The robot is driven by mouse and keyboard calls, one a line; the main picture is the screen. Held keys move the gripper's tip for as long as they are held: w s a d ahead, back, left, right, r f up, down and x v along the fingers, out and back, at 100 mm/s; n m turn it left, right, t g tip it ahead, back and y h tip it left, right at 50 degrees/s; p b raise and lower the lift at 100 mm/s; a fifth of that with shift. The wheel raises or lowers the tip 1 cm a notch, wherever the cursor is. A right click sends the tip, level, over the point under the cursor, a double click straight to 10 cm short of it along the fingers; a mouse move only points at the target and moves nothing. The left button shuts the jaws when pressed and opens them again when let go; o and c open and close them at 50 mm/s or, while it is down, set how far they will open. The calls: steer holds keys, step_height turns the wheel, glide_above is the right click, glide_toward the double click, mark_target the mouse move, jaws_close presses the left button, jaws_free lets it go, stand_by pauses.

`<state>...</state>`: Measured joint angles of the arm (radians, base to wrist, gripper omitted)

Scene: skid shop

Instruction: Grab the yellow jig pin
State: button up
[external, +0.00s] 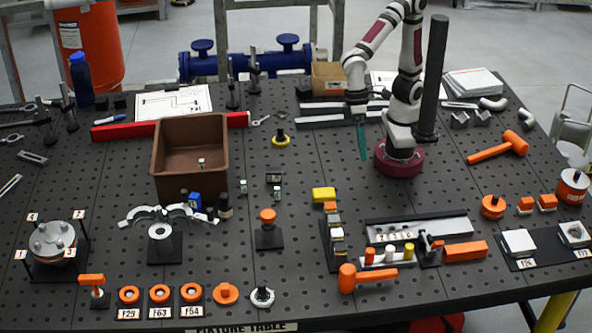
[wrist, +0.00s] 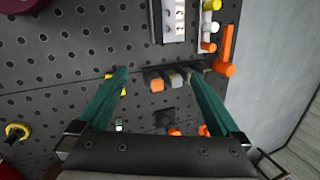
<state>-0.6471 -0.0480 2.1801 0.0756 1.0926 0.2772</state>
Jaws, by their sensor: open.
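The yellow jig pin (external: 408,250) stands at the right end of a short row, beside a white pin (external: 389,254) and an orange pin (external: 369,257), in front of a grey metal fixture (external: 430,231). In the wrist view the yellow pin (wrist: 211,5) is at the top edge, partly cut off. My gripper (external: 362,155) is open and empty, raised over the table behind and left of the pins. In the wrist view its two green fingers (wrist: 155,70) are wide apart, with nothing between the tips but table surface and part of a block row.
Small blocks (wrist: 157,84) and a yellow block (external: 324,194) stand left of the fixture. An orange hammer (external: 365,279) lies just in front of the pins, with an orange bar (external: 465,251) to their right. A brown bin (external: 190,183) stands left. The table just below my gripper looks clear.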

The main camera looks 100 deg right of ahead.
steer(key=s+d+m, duration=0.2)
steer(key=s+d, duration=0.1)
steer(key=d, duration=0.6)
steer(key=s+d+m+h, duration=0.1)
steer(key=s+d+m, duration=0.1)
steer(key=d, duration=0.8)
steer(key=shift+s+d+f+t+h, duration=0.2)
steer(key=shift+s+f+t+h, duration=0.15)
steer(key=shift+s, duration=0.5)
steer(key=c, duration=0.8)
steer(key=m+g+y, duration=0.6)
steer(key=m+y, duration=0.1)
steer(key=y, duration=0.4)
glide_above(412, 252)
steer(key=w+d, duration=0.6)
steer(key=d, duration=0.5)
steer(key=shift+h, duration=0.25)
steer(key=f, duration=1.4)
steer(key=shift+s+d+f, duration=0.1)
steer(key=shift+s+f, duration=0.15)
steer(key=shift+c, duration=0.2)
steer(key=x, duration=0.9)
steer(key=shift+s+a+f, duration=0.15)
steer(key=shift+a+f, duration=0.1)
steer(key=shift+a, duration=0.1)
steer(key=shift+x, duration=2.75)
